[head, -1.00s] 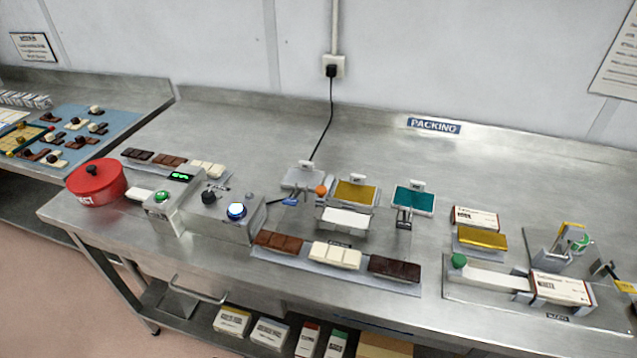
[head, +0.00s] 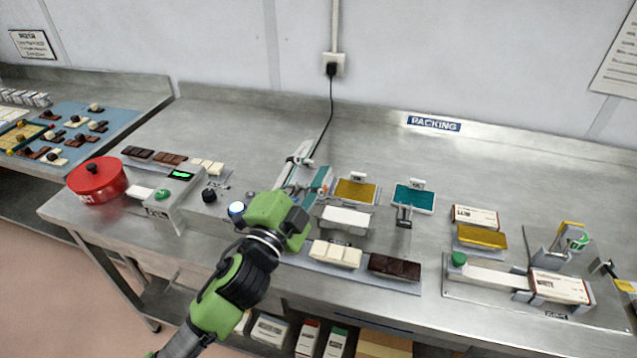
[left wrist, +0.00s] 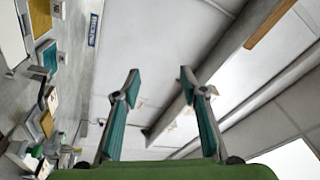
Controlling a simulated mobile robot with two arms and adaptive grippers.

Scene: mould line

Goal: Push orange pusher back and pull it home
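The orange pusher's round knob (head: 323,190) shows only as a small patch in the head view, beside the right finger of my left gripper (head: 306,170). The rest of the pusher and the pale plate by it are mostly hidden behind the gripper. My left gripper is open, its teal-padded fingers pointing toward the back of the bench. In the left wrist view the two fingers (left wrist: 159,80) stand well apart with nothing between them. I cannot tell whether a finger touches the knob. My right gripper is in neither view.
To the right are a white block (head: 345,217), a gold plate (head: 355,192) and a teal plate (head: 414,198). White (head: 335,254) and dark (head: 394,266) chocolate bars lie in front. A black cable (head: 331,112) runs down behind. The back of the bench is clear.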

